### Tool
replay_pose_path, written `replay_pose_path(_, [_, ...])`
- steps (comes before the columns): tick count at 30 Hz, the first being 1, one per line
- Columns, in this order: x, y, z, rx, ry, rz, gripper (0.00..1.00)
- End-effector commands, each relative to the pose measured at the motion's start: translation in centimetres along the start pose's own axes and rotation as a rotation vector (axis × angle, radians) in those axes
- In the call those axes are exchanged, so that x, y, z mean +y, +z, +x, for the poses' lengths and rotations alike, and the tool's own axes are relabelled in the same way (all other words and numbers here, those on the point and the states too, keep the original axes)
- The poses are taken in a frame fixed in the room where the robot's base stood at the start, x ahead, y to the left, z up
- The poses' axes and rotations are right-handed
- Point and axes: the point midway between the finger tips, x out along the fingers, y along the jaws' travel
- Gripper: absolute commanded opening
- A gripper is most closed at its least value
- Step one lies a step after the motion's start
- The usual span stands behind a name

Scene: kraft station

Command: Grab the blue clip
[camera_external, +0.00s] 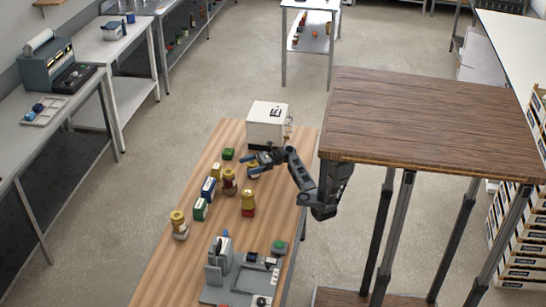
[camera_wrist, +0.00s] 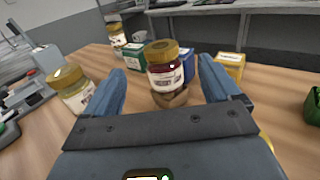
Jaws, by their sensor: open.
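My gripper (camera_external: 248,165) reaches over the wooden table from the right in the external view, pointing left. Its two blue fingers are apart, and nothing is between them in the wrist view (camera_wrist: 163,72). Beyond the fingertips stands a dark red jar with a gold lid (camera_wrist: 165,72), above a small brown object (camera_wrist: 170,97). I cannot make out a blue clip for certain. A small blue piece (camera_external: 225,233) shows at the grey fixture near the front of the table, too small to identify. A blue box (camera_wrist: 187,65) stands behind the jar.
Jars, a green box (camera_wrist: 133,57) and a yellow box (camera_wrist: 230,65) stand around the table's middle. A white machine (camera_external: 267,124) is at its far end, a grey fixture (camera_external: 214,274) at its near end. A raised brown tabletop (camera_external: 430,120) stands right.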

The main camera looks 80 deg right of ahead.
Motion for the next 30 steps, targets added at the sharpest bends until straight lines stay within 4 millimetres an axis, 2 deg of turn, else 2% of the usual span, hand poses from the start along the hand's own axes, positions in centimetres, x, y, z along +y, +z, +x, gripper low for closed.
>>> replay_pose_path(11, [0.0, 0.0, 0.0, 0.000, 0.000, 0.000, 0.90])
replay_pose_path(16, [0.0, 0.0, 0.0, 0.000, 0.000, 0.000, 0.73])
replay_pose_path(23, [0.0, 0.0, 0.0, -0.001, 0.000, 0.000, 0.72])
replay_pose_path(26, [0.8, 0.4, 0.8, -0.018, -0.005, 0.001, 0.72])
replay_pose_path(29, [3.0, 1.8, 3.1, -0.079, -0.021, 0.011, 0.72])
replay_pose_path(30, [4.3, 2.8, 4.4, -0.118, -0.026, 0.020, 0.72])
